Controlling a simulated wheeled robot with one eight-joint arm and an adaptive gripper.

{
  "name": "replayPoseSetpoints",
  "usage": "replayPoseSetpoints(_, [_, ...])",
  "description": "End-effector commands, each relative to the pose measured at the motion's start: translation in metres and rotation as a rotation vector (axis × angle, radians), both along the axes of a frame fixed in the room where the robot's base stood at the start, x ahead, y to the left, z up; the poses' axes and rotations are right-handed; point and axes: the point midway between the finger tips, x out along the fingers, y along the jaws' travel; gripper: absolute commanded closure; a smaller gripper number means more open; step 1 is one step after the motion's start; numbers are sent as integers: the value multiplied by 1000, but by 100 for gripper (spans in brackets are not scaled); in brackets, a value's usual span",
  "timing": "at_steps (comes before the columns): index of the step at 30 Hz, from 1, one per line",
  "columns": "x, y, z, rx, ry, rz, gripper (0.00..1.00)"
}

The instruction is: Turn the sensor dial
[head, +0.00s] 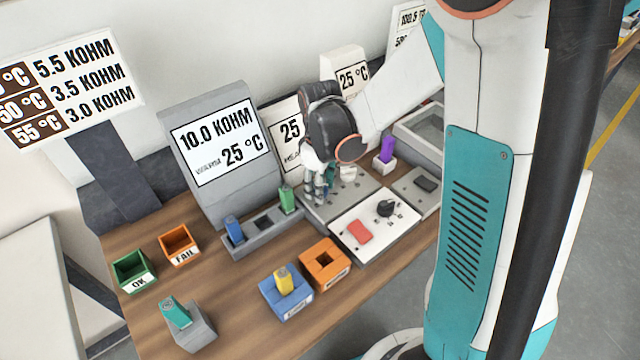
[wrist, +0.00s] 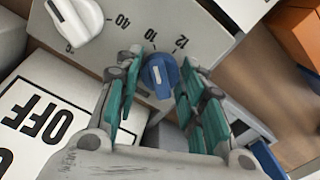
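A blue dial (wrist: 159,75) with a pale mark sits on a grey panel (wrist: 195,25), by the printed numbers 10 and 12. My gripper (wrist: 160,68) has its teal-padded fingers on either side of this dial. The tips are very close to its sides; I cannot tell whether they touch it. A white knob (wrist: 75,20) by the number 40 is on the same panel, to the left. In the head view my gripper (head: 318,188) points down over the grey panel (head: 350,198), and the blue dial is hidden there.
A white panel (head: 370,240) with a red block (head: 359,232) and a black knob (head: 385,208) lies in front. A tray with blue and green pieces (head: 265,238) stands left of my gripper. A 10.0 KOHM display (head: 222,145) rises behind it.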

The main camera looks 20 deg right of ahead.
Motion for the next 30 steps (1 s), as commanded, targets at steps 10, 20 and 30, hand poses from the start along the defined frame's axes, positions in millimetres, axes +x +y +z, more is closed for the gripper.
replayPoseSetpoints(10, [0, 0, 0, 0, 0, -1, 46])
replayPoseSetpoints(20, [-1, 0, 31, 0, 0, -1, 46])
replayPoseSetpoints(30, [0, 0, 95, 0, 0, -1, 46])
